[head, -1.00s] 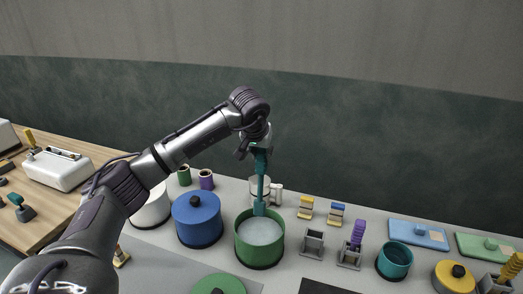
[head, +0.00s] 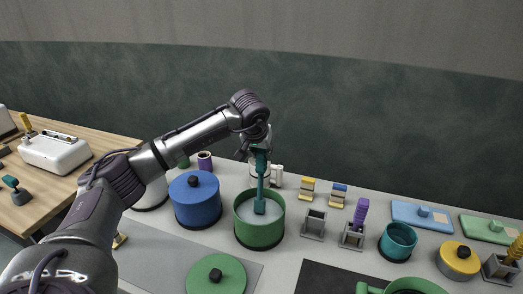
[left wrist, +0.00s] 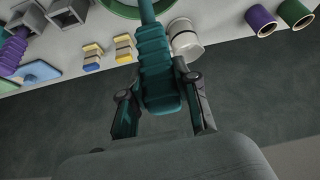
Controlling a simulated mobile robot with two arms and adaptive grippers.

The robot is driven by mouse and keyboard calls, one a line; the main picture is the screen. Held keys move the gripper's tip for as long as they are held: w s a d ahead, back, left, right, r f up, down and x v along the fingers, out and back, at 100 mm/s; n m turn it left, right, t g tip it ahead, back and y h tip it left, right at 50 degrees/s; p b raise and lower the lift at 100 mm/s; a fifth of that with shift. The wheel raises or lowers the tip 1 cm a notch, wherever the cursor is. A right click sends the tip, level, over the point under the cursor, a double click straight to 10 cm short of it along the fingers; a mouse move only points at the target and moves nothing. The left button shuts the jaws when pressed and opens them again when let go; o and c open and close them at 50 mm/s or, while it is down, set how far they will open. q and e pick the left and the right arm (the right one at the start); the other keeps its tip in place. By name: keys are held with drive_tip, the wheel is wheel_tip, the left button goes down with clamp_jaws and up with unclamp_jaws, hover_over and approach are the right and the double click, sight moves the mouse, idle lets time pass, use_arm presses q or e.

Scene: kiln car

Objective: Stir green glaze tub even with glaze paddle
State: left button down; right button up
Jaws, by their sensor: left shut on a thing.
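The green glaze tub (head: 258,236) stands open on the grey counter, with pale glaze (head: 246,211) inside. My left gripper (head: 259,150) is above the tub, shut on the teal glaze paddle (head: 260,182). The paddle hangs upright, and its lower end is inside the tub at the glaze; how deep it reaches I cannot tell. In the left wrist view the paddle's ribbed handle (left wrist: 155,65) sits between my fingers, and the tub's rim (left wrist: 128,12) shows at the top edge. The green lid (head: 216,275) lies on the counter in front. My right gripper is not in view.
A blue lidded tub (head: 195,203) stands close left of the green tub. White cups (head: 277,172) stand behind it. Grey holders (head: 314,223), a purple-handled tool (head: 361,212), a teal pot (head: 398,240) and a yellow lidded pot (head: 459,261) stand to the right.

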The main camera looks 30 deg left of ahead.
sight(260, 164)
use_arm(q)
drive_tip(key=shift+f+b, duration=1.65)
drive_tip(key=shift+f, duration=1.2)
